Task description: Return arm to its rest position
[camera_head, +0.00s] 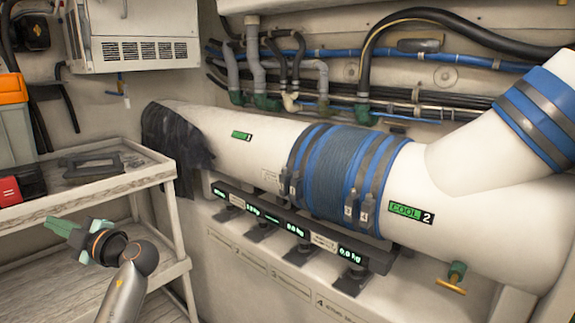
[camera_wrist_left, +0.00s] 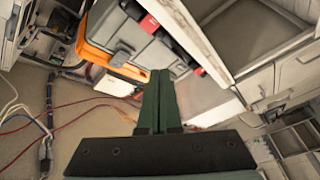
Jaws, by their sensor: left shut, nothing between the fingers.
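My left gripper (camera_head: 62,226) shows at the lower left of the head view, in front of the shelf cart, with its green fingers pointing left. In the left wrist view its two green fingers (camera_wrist_left: 158,100) lie together, shut with nothing between them. My left forearm comes up from the bottom edge of the head view. My right gripper is in neither view.
A beige shelf cart (camera_head: 150,172) stands at the left, with a dark tray-like part (camera_head: 92,165) and a red box (camera_head: 10,191) on top. A large white pipe (camera_head: 255,150) with a blue sleeve (camera_head: 340,172) runs along the wall. Cables (camera_wrist_left: 18,118) lie on the floor.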

